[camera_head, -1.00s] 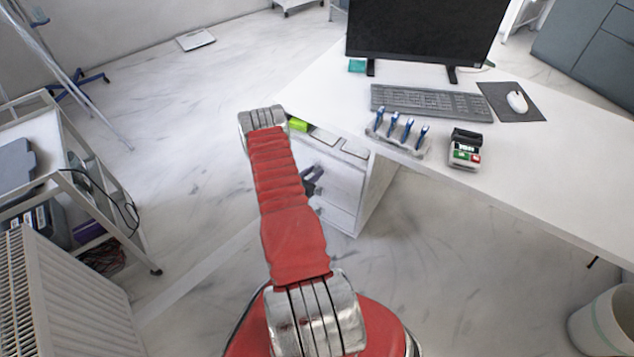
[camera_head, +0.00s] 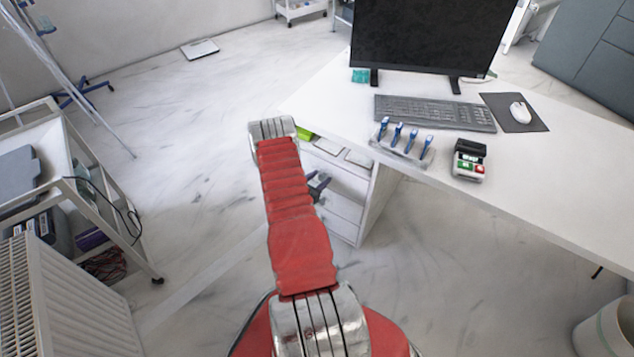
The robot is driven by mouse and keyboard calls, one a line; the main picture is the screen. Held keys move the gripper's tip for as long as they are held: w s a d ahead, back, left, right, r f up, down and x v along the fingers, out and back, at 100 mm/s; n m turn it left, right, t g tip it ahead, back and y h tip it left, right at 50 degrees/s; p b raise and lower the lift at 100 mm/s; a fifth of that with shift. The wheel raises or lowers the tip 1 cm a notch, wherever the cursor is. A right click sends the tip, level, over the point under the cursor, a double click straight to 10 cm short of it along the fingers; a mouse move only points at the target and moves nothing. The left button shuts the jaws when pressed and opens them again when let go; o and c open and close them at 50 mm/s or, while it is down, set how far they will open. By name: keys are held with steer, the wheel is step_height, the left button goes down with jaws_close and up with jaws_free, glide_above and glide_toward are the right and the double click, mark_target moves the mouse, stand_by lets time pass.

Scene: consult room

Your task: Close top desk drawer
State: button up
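The top drawer (camera_head: 342,155) of the white desk (camera_head: 470,190) stands partly open under the desk's left end. Pale flat items and a bright green item (camera_head: 304,133) show in it. My gripper (camera_head: 318,184) is a small dark shape in front of the drawer unit, just below the open top drawer. My red arm hides part of it and the left part of the drawers. I cannot tell whether the gripper touches the drawer front or whether its fingers are open.
A monitor, keyboard (camera_head: 435,113), mouse (camera_head: 520,112), a rack with blue-topped tools (camera_head: 402,148) and a small device (camera_head: 469,160) stand on the desk. A white trolley (camera_head: 75,200) and a radiator (camera_head: 75,290) are at left. The floor between is clear.

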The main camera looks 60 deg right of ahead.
steer(key=shift+a, duration=0.15)
steer(key=v, duration=1.3)
steer(key=shift+a+r, duration=0.2)
